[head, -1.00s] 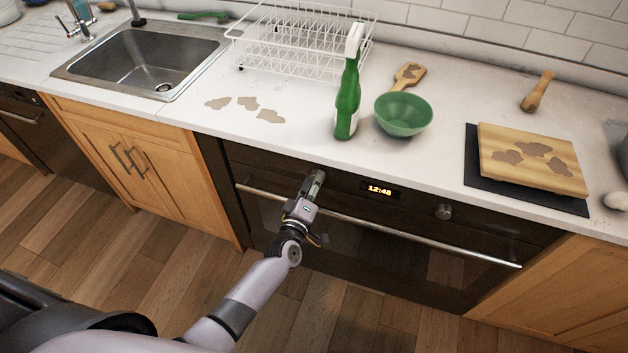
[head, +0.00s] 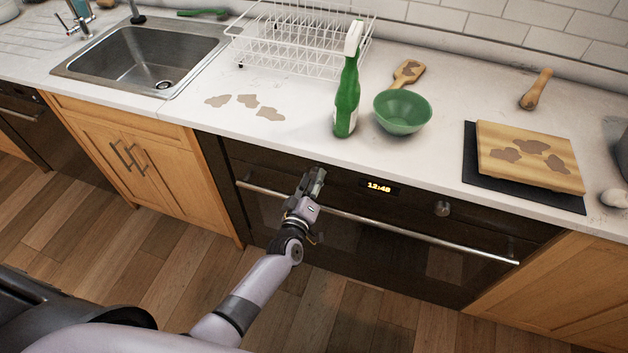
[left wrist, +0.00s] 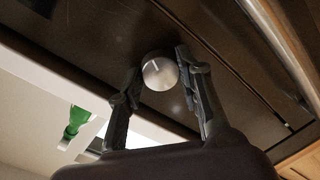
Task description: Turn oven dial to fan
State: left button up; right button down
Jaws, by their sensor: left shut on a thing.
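The oven (head: 350,245) is black and has a clock reading 12:48 on its front panel. One silver dial (head: 443,209) shows to the right of the clock in the head view. My left gripper (head: 317,178) is at the panel left of the clock and hides the dial there in the head view. In the left wrist view a round silver dial (left wrist: 160,72) with a light pointer line sits between the fingers of my left gripper (left wrist: 157,76), which is shut on it. My right gripper is not in view.
The oven's long handle bar (head: 420,236) runs just below the panel. On the counter above stand a green spray bottle (head: 347,95), a green bowl (head: 402,112) and a wooden board (head: 530,155). A sink (head: 145,55) and dish rack (head: 300,40) are at left.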

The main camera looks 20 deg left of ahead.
pick_arm(q)
jog(key=o, duration=1.2)
jog(key=shift+c, duration=0.2)
jog(key=s, duration=1.2)
jog(key=shift+r, duration=0.35)
jog(key=shift+f, duration=0.1)
jog(key=s+f+m+g+h, duration=0.1)
jog(key=s+f+m+g, duration=0.15)
jog(key=s+f, duration=0.4)
jog(key=s+f+m+g, duration=0.2)
jog(key=s+f+g, duration=0.1)
jog(key=f, duration=0.7)
jog(key=s+f+m+g+h, duration=0.1)
jog(key=s+f+m+g, duration=0.25)
jog(key=f, duration=0.55)
jog(key=s+a+f+m+g, duration=0.1)
jog(key=s+f, duration=0.3)
jog(key=s, duration=0.4)
jog(key=s+a+f+m+g+y, duration=0.1)
jog(key=s+a+f+m+g, duration=0.1)
jog(key=s, duration=0.7)
jog(key=s+a+f+m+g+y, duration=0.1)
jog(key=s+a+f+g, duration=0.2)
jog(key=s+f, duration=0.4)
jog(key=shift+s+a+m+g, duration=0.25)
jog(key=shift+s+m+g, duration=0.25)
jog(key=shift+s, duration=0.55)
